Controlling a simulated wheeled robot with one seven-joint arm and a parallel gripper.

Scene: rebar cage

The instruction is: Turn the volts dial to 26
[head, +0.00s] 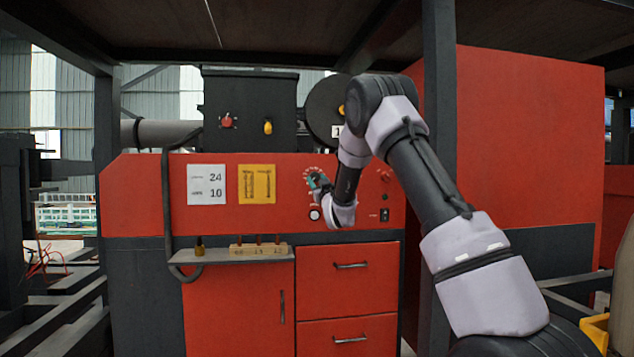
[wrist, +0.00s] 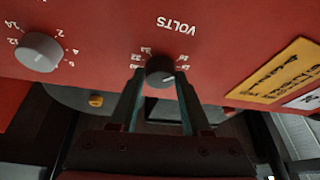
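The volts dial (wrist: 160,70) is a small dark round knob on the red panel, under the upside-down word VOLTS in the wrist view. It has a pale pointer line and white numbers around it, too small to read surely. My gripper (wrist: 160,74) has its two fingers spread, one fingertip at each side of the dial. I cannot tell whether they press on it. In the head view my gripper (head: 317,181) is at the panel and hides part of the dial area.
A grey dial (wrist: 39,52) is left in the wrist view. A white card (head: 206,185) reads 24 and 10, beside a yellow label (head: 257,184). A shelf (head: 225,258) with a wooden block juts out below. A dark post (head: 440,120) stands right of my gripper.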

